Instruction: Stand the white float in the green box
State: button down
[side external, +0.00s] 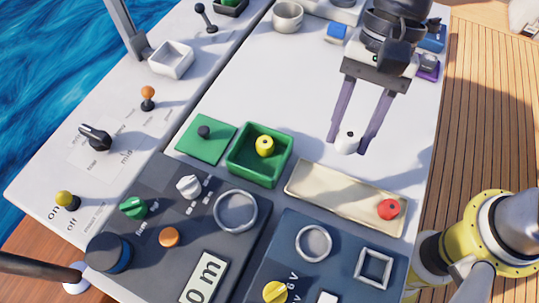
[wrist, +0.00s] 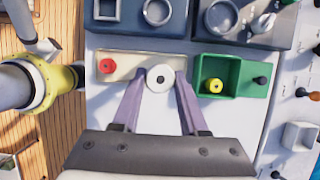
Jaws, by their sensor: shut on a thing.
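The white float (side external: 348,141) is a small white cylinder with a dark hole in its top. My gripper (side external: 350,146) is shut on it, with a purple finger on each side; it stays upright. In the wrist view the white float (wrist: 160,78) sits between the fingertips of my gripper (wrist: 158,84). The green box (side external: 259,154) is open and stands to the left of my gripper in the side view. A yellow float (side external: 265,146) stands inside it. The green box also shows in the wrist view (wrist: 233,72), right of the held float.
A cream tray (side external: 330,193) holding a red float (side external: 389,208) lies right of the green box. A green plate with a dark knob (side external: 204,138) adjoins the box's left side. Dark panels with knobs and rings (side external: 168,237) lie in front.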

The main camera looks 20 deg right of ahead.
jog(key=w+a+f, duration=0.5)
jog(key=a, duration=0.2)
send_over(257, 166)
jog(key=f, duration=0.5)
jog(key=shift+s+d, duration=0.25)
jog(key=shift+d, duration=0.05)
jog(key=shift+w+a+f, duration=0.15)
jog(key=shift+a+f, duration=0.1)
jog(key=shift+f, duration=0.2)
jog(key=shift+w+f, duration=0.1)
jog(key=shift+f, duration=1.5)
jog(key=shift+f, duration=0.2)
jog(key=c, duration=0.7)
grip_release()
jog(key=shift+r, duration=0.15)
